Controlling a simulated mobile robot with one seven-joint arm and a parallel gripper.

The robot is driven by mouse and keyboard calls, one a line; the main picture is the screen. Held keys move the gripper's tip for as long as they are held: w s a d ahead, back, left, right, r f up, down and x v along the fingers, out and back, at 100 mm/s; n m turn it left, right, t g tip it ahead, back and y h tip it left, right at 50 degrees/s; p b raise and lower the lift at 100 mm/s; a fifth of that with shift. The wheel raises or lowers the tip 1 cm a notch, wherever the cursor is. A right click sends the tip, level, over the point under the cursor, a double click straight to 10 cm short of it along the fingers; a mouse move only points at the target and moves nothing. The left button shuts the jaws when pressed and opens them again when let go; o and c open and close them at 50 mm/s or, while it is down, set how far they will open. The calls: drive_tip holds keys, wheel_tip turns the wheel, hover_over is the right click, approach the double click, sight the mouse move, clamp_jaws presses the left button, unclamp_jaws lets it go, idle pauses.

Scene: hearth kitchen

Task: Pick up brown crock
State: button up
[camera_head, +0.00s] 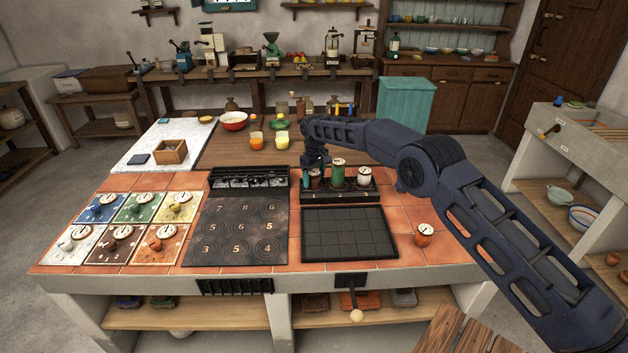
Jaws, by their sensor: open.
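A small brown crock (315,182) stands at the left end of a dark rack (345,196) on the tiled counter. My gripper (315,168) is over it, pointing down, and partly hides its top. The jaws are open. I cannot tell whether the fingers are beside the crock or just above it.
An orange-brown pot (425,236) with a pale top stands at the counter's right. A dark gridded tray (349,233) lies in front of the rack. A numbered hob (238,233) and coloured tiles (123,245) are to the left.

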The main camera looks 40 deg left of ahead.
drive_tip(key=shift+f, duration=0.65)
drive_tip(key=c, duration=1.2)
